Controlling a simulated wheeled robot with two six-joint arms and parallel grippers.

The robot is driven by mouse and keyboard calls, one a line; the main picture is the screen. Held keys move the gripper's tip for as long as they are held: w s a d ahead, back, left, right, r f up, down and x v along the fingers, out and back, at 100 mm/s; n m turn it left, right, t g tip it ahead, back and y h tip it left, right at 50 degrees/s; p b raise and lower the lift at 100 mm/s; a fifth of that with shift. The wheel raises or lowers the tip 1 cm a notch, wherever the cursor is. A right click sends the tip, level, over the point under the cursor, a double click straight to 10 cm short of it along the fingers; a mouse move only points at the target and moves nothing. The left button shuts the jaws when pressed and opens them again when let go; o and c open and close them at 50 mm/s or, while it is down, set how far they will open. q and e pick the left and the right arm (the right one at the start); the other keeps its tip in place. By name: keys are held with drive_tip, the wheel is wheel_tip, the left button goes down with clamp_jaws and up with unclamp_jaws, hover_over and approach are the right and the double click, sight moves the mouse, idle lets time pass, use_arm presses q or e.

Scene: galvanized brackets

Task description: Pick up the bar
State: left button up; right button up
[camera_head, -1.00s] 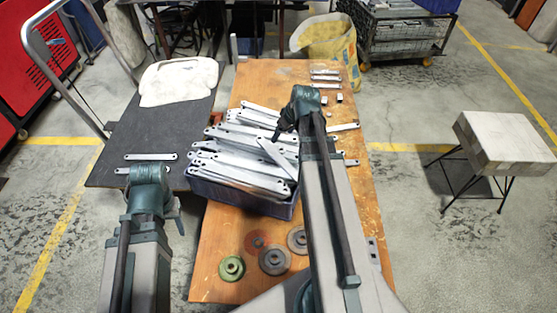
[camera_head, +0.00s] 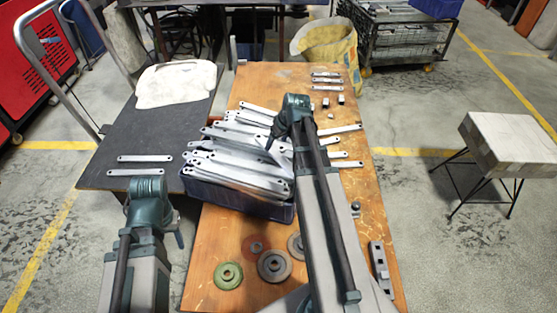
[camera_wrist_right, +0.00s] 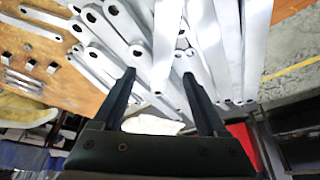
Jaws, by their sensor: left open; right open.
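Several grey metal bars with holes at their ends are piled in a dark blue crate (camera_head: 232,204) on the wooden table. A bar (camera_head: 232,178) lies among them on the pile. My right gripper (camera_head: 276,140) is at the right side of the pile, over the bars. In the right wrist view its two dark fingers (camera_wrist_right: 158,88) are apart, with bar ends just beyond the tips; I cannot tell if they touch. My left gripper (camera_head: 176,228) is in front of the black platform, away from the pile; its fingers are mostly hidden by its wrist.
A stool (camera_head: 508,145) stands at right.

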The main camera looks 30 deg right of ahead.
sight(272, 149)
drive_tip(key=shift+b+x, duration=2.35)
drive_tip(key=shift+x, duration=0.3)
drive_tip(key=shift+a+r, duration=0.1)
drive_tip(key=shift+a, duration=0.05)
clamp_jaws()
